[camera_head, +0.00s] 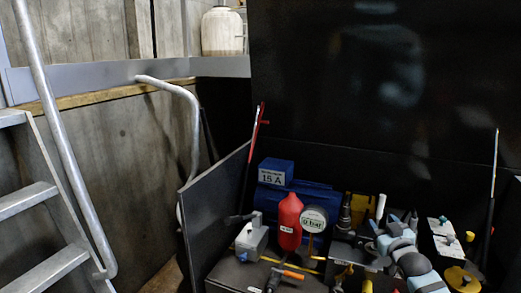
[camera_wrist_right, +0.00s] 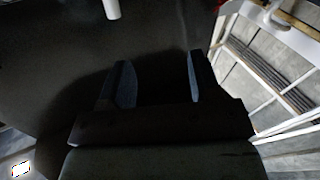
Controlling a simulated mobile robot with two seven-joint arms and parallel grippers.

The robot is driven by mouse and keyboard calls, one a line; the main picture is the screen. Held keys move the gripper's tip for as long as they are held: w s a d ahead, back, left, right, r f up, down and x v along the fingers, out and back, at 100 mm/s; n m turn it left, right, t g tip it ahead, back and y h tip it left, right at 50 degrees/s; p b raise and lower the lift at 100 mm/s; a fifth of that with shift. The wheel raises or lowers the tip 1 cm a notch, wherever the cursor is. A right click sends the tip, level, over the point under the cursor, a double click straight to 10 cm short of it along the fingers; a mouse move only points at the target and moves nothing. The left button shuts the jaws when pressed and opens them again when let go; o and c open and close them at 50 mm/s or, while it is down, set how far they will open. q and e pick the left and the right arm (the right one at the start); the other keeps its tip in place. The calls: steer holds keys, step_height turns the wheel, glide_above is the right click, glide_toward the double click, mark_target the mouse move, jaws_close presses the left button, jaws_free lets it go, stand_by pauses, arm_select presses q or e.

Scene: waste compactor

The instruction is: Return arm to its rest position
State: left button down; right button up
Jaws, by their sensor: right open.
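My right arm, light blue and dark grey, comes up from the lower right of the head view. Its gripper (camera_head: 398,222) is in front of the equipment in the open black box (camera_head: 216,205). In the right wrist view the two fingers of this gripper (camera_wrist_right: 160,80) are spread well apart with nothing between them. A dark surface lies behind them there. My left arm and gripper are not in view.
The box holds a red bottle-shaped part (camera_head: 290,222), a round gauge (camera_head: 314,219), a blue unit labelled 15 A (camera_head: 275,172) and a yellow round cap (camera_head: 462,279). Its raised black lid (camera_head: 380,75) stands behind. A metal ladder (camera_head: 40,200) and handrail are at left.

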steer(key=s+a+f+g+y, duration=0.1)
steer(key=s+a+y, duration=0.1)
steer(key=s+a, duration=0.65)
steer(key=s+a+f+y, duration=0.2)
steer(key=s+a, duration=0.3)
steer(key=s, duration=0.7)
steer(key=s+a+f+g+y, duration=0.1)
steer(key=s+a+y, duration=0.1)
steer(key=s+a, duration=0.65)
steer(key=s+r+p, duration=0.1)
steer(key=s+r, duration=0.4)
steer(key=s, duration=0.5)
arm_select(q)
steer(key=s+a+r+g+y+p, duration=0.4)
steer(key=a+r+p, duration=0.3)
steer(key=p, duration=2.7)
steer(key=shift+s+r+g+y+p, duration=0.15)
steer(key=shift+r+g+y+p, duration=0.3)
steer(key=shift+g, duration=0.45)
arm_select(e)
steer(key=s+d+r+g+h, duration=0.4)
steer(key=d+r+g, duration=0.1)
steer(key=d+r, duration=0.1)
steer(key=shift+r+g, duration=0.3)
steer(key=shift+r, duration=0.05)
steer(key=shift+s, duration=0.1)
